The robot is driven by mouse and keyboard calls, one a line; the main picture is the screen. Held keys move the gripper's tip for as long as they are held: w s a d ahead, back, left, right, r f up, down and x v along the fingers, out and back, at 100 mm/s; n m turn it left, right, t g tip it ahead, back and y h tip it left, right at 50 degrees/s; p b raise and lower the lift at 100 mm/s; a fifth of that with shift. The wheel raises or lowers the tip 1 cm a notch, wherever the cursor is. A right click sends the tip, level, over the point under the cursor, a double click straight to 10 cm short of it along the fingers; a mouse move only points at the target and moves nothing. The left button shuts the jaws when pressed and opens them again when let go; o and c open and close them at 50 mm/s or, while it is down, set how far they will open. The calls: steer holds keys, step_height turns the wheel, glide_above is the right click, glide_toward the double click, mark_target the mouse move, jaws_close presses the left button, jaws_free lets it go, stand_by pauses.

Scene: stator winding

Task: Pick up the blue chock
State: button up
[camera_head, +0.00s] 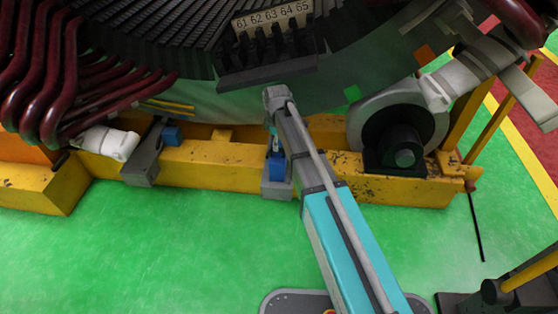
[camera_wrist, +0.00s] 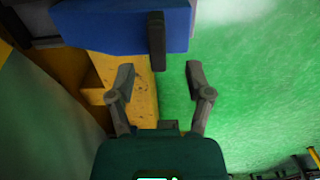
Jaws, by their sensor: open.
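The blue chock (camera_wrist: 112,27) fills the upper left of the wrist view. A dark upright handle or bar (camera_wrist: 156,40) stands at its near side. My gripper (camera_wrist: 159,68) is open and empty, with one finger on each side of the picture's middle. The bar lies ahead of the gap between the fingertips, and the fingers do not appear to touch it. In the head view a blue chock (camera_head: 277,169) sits at a grey bracket on the yellow beam, partly hidden by my arm. A second blue block (camera_head: 172,136) sits at another grey bracket further left.
The yellow beam (camera_head: 220,156) runs across below the large stator. A row of numbered dark slots (camera_head: 268,48) hangs above. Dark red coils (camera_head: 45,100) crowd the left, and a round grey motor-like part (camera_head: 400,140) stands at the right. The green floor (camera_head: 180,245) in front is clear.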

mark_target(278, 156)
steer(key=shift+f, duration=0.3)
steer(key=shift+w+d+f+b, duration=0.1)
steer(key=shift+f+b, duration=1.15)
steer(key=shift+b, duration=0.1)
steer(key=shift+w+d+f+b, duration=0.1)
steer(key=shift+f+b, duration=1.1)
steer(key=shift+b, duration=0.1)
jaws_close()
